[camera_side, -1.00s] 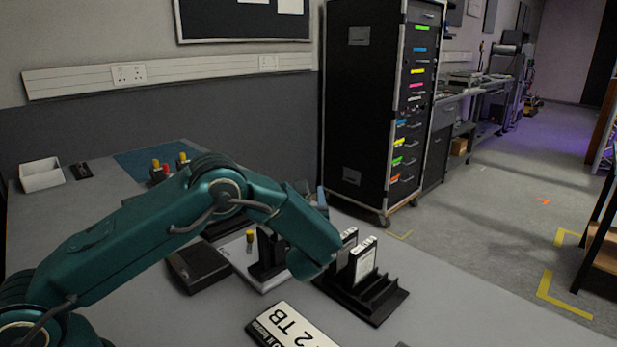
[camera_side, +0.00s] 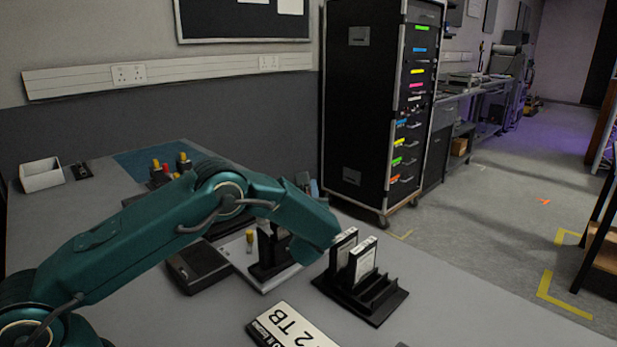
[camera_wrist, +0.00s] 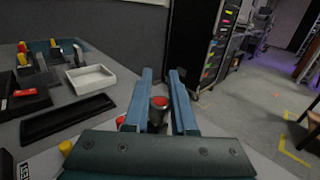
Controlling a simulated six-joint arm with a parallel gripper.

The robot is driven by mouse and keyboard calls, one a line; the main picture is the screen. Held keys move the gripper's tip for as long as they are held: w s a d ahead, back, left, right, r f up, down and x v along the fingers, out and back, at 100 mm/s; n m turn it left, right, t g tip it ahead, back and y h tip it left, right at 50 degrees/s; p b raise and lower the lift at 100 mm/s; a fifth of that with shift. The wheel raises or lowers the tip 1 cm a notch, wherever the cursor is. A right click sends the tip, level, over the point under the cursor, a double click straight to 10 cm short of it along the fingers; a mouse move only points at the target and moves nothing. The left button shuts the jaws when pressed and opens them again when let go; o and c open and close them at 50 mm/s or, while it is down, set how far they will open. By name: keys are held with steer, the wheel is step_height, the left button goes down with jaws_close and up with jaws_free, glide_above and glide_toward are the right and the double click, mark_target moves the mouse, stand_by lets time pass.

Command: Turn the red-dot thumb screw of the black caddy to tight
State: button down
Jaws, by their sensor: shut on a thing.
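The red-dot thumb screw (camera_wrist: 158,108) shows in the wrist view as a grey knob with a red top. My gripper (camera_wrist: 160,76) has its two blue fingers on either side of the knob and is shut on it. In the side view my teal arm covers most of the gripping point, and I cannot make out the screw there. A black caddy-like block (camera_side: 268,250) stands on a pale base, partly behind my wrist. Whether the screw is tight cannot be told.
A black rack with drives (camera_side: 375,301) stands right of my wrist. A white tray (camera_wrist: 91,79) and black tray (camera_wrist: 68,119) lie left in the wrist view.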

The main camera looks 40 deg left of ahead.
steer(key=shift+s+a+n+g+y, duration=0.15)
steer(key=shift+n+g+y, duration=0.75)
steer(key=shift+g, duration=0.3)
steer(key=shift+s+a+n+g+y, duration=0.15)
steer(key=shift+n+g+y, duration=0.55)
steer(key=shift+n+g, duration=0.4)
steer(key=shift+s+g, duration=0.2)
steer(key=shift+g, duration=0.4)
steer(key=c, duration=0.7)
jaws_free()
step_height(320, 180, up, 4)
steer(key=shift+a+r, duration=0.1)
steer(key=shift+r, duration=0.1)
steer(key=s+a+r, duration=0.4)
steer(key=s+a, duration=0.1)
steer(key=s+a+r, duration=0.2)
steer(key=s+a, duration=0.1)
steer(key=shift+a+r, duration=0.2)
steer(key=shift+r, duration=0.1)
